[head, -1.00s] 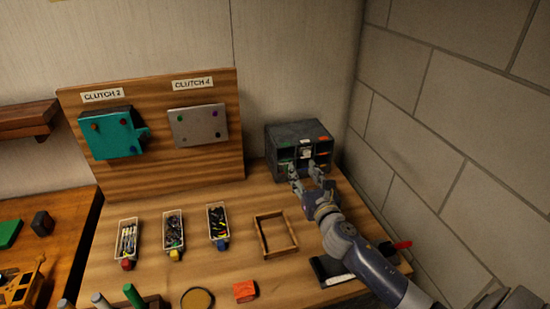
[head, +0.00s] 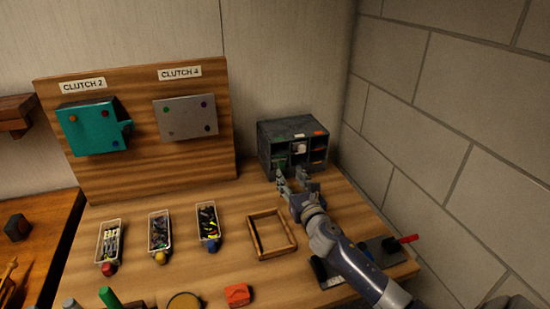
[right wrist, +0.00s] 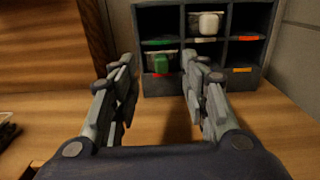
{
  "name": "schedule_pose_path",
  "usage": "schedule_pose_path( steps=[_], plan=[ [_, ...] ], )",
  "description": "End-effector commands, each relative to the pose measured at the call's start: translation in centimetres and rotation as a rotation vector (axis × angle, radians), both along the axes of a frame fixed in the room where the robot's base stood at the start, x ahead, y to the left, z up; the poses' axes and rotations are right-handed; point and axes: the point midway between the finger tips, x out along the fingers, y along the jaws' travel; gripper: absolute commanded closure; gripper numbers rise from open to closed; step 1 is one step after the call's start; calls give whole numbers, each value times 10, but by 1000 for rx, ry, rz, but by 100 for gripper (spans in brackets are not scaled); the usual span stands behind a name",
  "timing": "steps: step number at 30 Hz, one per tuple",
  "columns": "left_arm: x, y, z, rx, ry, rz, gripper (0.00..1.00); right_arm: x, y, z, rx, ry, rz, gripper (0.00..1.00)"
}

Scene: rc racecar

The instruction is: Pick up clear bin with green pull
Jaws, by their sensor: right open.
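A dark grey cubby cabinet (head: 264,144) stands at the back right of the wooden bench. In the right wrist view, a clear bin with a green pull (right wrist: 161,62) sits in its lower left cubby. In the head view that bin is small, its green pull showing at the cabinet's lower left. My right gripper (head: 293,177) is open and empty just in front of the cabinet. In the right wrist view its two fingers (right wrist: 158,62) point at the cabinet, one on each side of the bin, apart from it. My left gripper is not in view.
A bin with a white pull (right wrist: 206,23) is in the upper middle cubby. Three bins of small parts (head: 159,235) and a wooden frame (head: 271,255) lie left of my arm. A brick wall (head: 440,130) stands close on the right.

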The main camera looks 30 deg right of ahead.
Motion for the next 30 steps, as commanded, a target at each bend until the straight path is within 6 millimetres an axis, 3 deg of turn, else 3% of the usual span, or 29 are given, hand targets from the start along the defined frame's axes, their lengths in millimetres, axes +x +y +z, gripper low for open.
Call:
schedule_pose_path(
  steps=[11, 21, 30],
  plan=[
    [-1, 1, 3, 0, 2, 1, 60, 27, -7, 0, 2, 1, 0, 58],
    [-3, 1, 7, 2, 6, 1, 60, 63, -17, -3, 1, 0, 0, 58],
    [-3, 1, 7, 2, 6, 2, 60, 68, -18, -3, -1, 0, 2, 58]
  ],
)
